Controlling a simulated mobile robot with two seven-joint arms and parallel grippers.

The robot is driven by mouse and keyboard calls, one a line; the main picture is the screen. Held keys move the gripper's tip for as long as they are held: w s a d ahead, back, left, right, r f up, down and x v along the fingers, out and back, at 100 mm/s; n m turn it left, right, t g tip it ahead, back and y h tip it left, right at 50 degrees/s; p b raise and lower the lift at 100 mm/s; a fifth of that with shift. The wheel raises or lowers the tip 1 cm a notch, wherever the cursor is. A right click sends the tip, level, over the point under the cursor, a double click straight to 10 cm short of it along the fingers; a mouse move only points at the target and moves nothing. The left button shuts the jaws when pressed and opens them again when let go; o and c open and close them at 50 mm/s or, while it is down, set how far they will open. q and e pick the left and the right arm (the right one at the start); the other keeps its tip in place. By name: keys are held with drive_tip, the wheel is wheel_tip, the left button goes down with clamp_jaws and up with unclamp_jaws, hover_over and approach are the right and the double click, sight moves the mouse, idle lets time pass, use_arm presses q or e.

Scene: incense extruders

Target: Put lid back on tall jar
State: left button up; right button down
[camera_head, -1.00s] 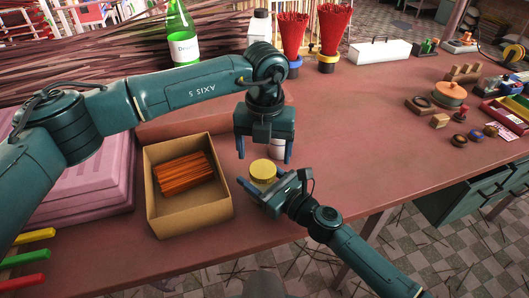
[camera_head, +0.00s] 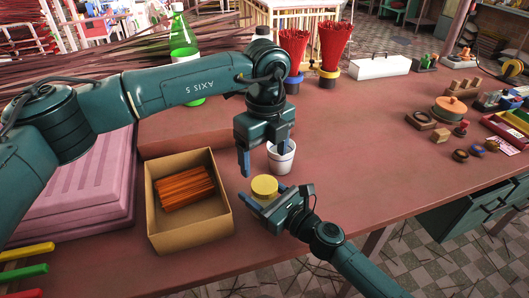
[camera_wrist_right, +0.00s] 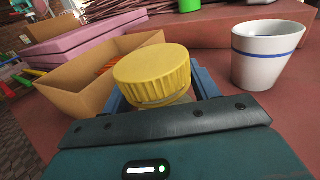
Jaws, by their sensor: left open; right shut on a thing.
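A yellow ribbed lid (camera_head: 264,186) is between the fingers of my right gripper (camera_head: 268,197), which is shut on it above the table. The right wrist view shows the lid (camera_wrist_right: 152,72) level, with a pale rim under it. A white cup-like jar (camera_head: 281,161) stands upright just behind the lid; in the right wrist view it (camera_wrist_right: 265,62) has a blue band and stands to the right of the lid. My left gripper (camera_head: 262,165) is open, fingers pointing down. Its right finger overlaps the jar's mouth in the picture; I cannot tell whether it is inside or in front.
A cardboard box (camera_head: 205,234) of orange sticks stands left of the grippers. A pink slab stack (camera_head: 85,205) lies farther left. A green bottle (camera_head: 183,42) and two bundles of red sticks (camera_head: 333,47) stand behind.

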sight(263, 184)
use_arm(q)
drive_tip(key=shift+w+f, duration=0.1)
drive_tip(key=shift+f, duration=3.9)
drive_tip(key=c, duration=1.1)
drive_tip(key=shift+c, duration=0.3)
drive_tip(key=shift+o, duration=0.2)
drive_tip(key=m, duration=0.5)
drive_tip(key=shift+a, duration=0.1)
drive_tip(key=m, duration=0.5)
